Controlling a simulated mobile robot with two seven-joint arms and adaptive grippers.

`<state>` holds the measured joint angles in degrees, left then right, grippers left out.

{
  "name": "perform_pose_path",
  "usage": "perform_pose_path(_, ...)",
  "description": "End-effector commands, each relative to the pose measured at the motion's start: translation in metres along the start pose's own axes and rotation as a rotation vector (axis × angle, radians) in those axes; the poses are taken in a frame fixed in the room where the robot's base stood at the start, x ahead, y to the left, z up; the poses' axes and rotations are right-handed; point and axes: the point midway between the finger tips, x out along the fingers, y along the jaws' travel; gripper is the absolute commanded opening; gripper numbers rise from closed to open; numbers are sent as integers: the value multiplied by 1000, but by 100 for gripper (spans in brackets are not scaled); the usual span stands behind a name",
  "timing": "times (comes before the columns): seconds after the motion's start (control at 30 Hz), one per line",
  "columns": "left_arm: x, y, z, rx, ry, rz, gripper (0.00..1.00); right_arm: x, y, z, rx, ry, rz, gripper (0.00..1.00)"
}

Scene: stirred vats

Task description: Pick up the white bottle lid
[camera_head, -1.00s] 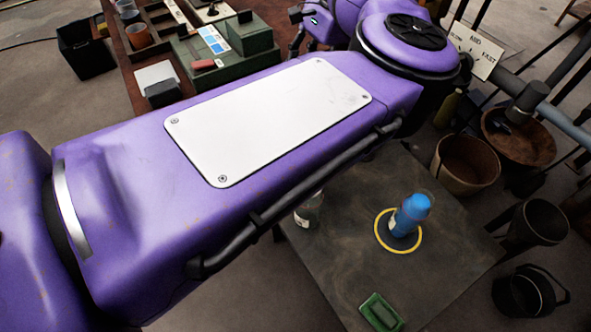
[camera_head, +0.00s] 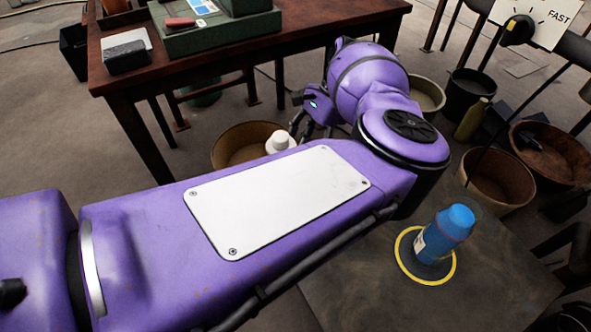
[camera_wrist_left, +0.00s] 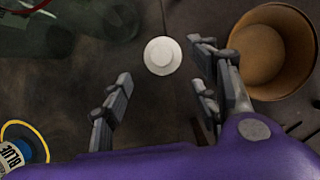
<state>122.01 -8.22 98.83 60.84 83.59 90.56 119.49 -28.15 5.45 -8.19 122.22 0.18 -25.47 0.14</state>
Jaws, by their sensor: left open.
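The white bottle lid (camera_head: 280,142) has a raised round top on a wider base. In the head view it stands just above my arm's edge, in front of a tan tub, with its lower part hidden. In the left wrist view the lid (camera_wrist_left: 162,56) is seen from above, between and beyond the fingers, touching neither. My left gripper (camera_head: 306,116) is open and empty, to the right of the lid in the head view; its spread fingers (camera_wrist_left: 160,82) show in the wrist view. My right gripper is not in view.
A blue bottle (camera_head: 446,233) stands in a yellow ring (camera_head: 437,281) on a dark tabletop (camera_head: 500,285). The tan tub (camera_head: 228,150) is beyond the lid. A wooden table (camera_head: 310,45) with green boxes stands behind. Several tubs (camera_head: 497,180) are at the right.

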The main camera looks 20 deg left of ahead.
Motion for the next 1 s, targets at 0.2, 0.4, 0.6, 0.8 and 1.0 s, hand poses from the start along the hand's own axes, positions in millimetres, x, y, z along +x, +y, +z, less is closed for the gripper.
perform_pose_path(0.2, 29, 4, -2, 1, -2, 1, 56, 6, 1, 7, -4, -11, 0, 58)
perform_pose_path(0.4, 50, 4, -1, 2, 0, 0, 56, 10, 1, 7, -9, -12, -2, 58)
perform_pose_path(0.6, 49, 4, -1, 2, 1, -1, 54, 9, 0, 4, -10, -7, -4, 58)
perform_pose_path(0.8, 49, 4, -1, 2, 1, -1, 28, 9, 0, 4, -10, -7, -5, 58)
perform_pose_path(1.0, 49, 4, -1, 2, 1, -1, 24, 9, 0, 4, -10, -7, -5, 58)
